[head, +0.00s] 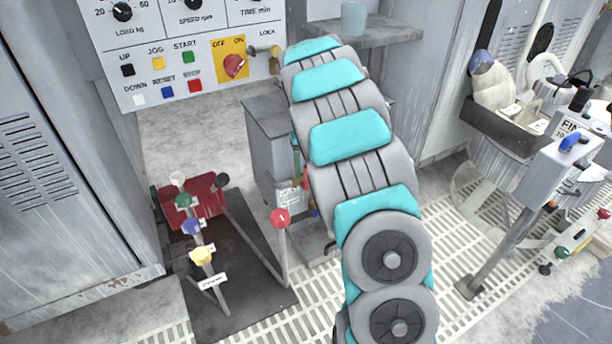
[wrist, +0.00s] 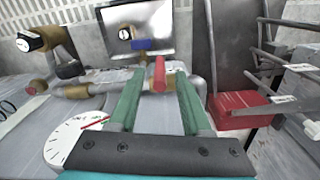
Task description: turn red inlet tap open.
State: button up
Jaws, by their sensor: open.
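The red tap handle (wrist: 160,74) stands upright in the wrist view on a brass and grey pipe (wrist: 85,91). My gripper (wrist: 161,70) is open, with its two green fingers to the left and right of the red handle. The handle lies between the fingertips in the picture; I cannot tell whether either finger touches it. In the head view a small red part (head: 306,179) shows beside my arm at the grey cabinet, but my arm hides most of the tap and the gripper there.
A blue handle (wrist: 148,44) is just behind the red one. A white dial gauge (wrist: 75,138) is at lower left. A red pedal base (wrist: 240,110) is at right. The head view shows several knobbed levers, including a red-topped one (head: 281,217), near the cabinet (head: 268,150).

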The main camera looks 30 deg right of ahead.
jog(key=shift+f, duration=1.45)
jog(key=shift+c, duration=0.2)
grip_shut()
